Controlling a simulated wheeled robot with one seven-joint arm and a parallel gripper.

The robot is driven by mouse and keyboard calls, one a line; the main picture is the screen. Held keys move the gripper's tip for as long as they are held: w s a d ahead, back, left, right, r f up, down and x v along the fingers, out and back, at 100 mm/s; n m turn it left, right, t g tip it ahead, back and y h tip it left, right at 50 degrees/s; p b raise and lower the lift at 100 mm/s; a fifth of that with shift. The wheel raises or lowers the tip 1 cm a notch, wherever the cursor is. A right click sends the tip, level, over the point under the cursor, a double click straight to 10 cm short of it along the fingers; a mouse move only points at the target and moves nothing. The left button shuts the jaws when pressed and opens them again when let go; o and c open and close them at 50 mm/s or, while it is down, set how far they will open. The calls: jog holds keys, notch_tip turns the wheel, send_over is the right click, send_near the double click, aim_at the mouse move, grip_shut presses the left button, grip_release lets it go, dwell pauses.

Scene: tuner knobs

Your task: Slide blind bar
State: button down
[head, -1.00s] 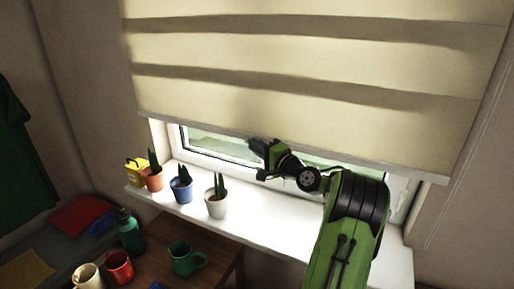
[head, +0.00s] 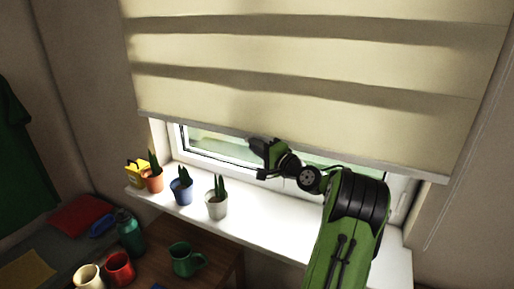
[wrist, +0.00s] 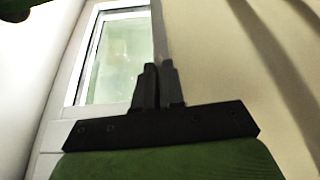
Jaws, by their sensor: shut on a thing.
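The cream blind (head: 300,65) hangs over the upper window, with darker folds across it. Its pale bottom bar (head: 390,168) slopes slightly down to the right in the head view. My gripper (head: 262,143) is at the bar, a little left of the bar's middle. In the wrist view the two dark fingers of my gripper (wrist: 159,72) are close together at the lower edge of the blind (wrist: 225,70). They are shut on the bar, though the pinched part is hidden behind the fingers.
The window (head: 215,147) shows below the blind. On the white sill (head: 265,215) stand a yellow container (head: 137,173) and plants in orange (head: 153,182), blue (head: 181,190) and white (head: 216,205) pots. Mugs and a bottle (head: 130,232) are below left.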

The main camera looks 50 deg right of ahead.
notch_tip(320, 180, up, 27)
jog(key=p, duration=2)
jog(key=c, duration=1.2)
grip_release()
jog(key=shift+c, duration=0.2)
jog(key=s+a+f+b, duration=0.1)
jog(key=s+b, duration=0.2)
jog(key=s, duration=1.2)
jog(key=shift+s+a, duration=0.35)
jog(key=shift+a, duration=0.05)
